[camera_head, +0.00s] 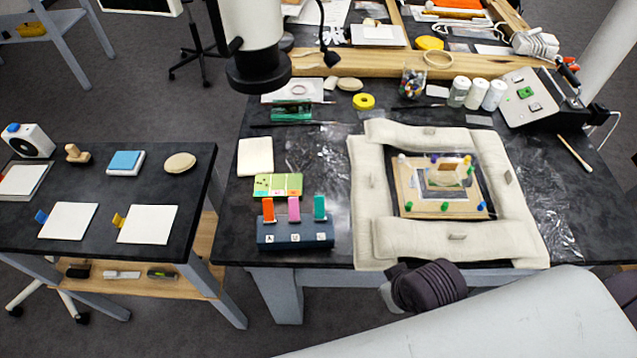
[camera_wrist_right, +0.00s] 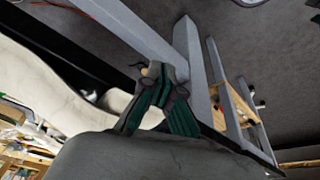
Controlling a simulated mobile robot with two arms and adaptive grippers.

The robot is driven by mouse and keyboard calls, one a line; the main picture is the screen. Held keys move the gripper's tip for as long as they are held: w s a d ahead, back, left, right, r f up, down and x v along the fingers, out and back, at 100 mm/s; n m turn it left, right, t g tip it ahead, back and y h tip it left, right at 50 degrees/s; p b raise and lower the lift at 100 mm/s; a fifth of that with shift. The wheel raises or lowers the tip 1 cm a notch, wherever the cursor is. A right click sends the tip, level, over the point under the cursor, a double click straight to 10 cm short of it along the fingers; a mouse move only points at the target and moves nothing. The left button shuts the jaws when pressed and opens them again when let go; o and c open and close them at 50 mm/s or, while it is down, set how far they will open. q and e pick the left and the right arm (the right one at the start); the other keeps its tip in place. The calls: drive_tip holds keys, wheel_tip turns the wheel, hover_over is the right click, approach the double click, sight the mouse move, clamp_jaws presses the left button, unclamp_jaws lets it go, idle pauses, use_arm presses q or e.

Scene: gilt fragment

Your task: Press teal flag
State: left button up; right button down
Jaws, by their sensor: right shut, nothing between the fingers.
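The teal flag (camera_head: 319,207) stands upright at the right end of a row in a dark blue holder (camera_head: 293,241) near the table's front edge. A pink flag (camera_head: 294,208) and an orange flag (camera_head: 268,209) stand to its left, with a small white label below each. My right gripper (camera_wrist_right: 157,72) is shut and empty in the right wrist view, over the table's front side. In the head view its dark wrist part is at the front edge, right of the holder, and its fingertips cannot be made out. The flags do not show in the wrist view. My left gripper is not in view.
A padded cream frame (camera_head: 375,237) around a pegged board (camera_head: 441,205) lies right of the holder. A green card (camera_head: 278,184) lies just behind the flags. A side table (camera_head: 100,185) stands at left, across a gap.

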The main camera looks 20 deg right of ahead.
drive_tip(key=s+f+g, duration=0.1)
drive_tip(key=s+f, duration=0.1)
drive_tip(key=f, duration=1.2)
drive_tip(key=s+f, duration=0.2)
drive_tip(key=f, duration=1.2)
drive_tip(key=s+d+f+g, duration=0.1)
drive_tip(key=s+d+f, duration=0.2)
drive_tip(key=s+f, duration=0.9)
drive_tip(key=shift+s+f, duration=0.25)
drive_tip(key=shift+s, duration=0.95)
drive_tip(key=shift+d, duration=0.1)
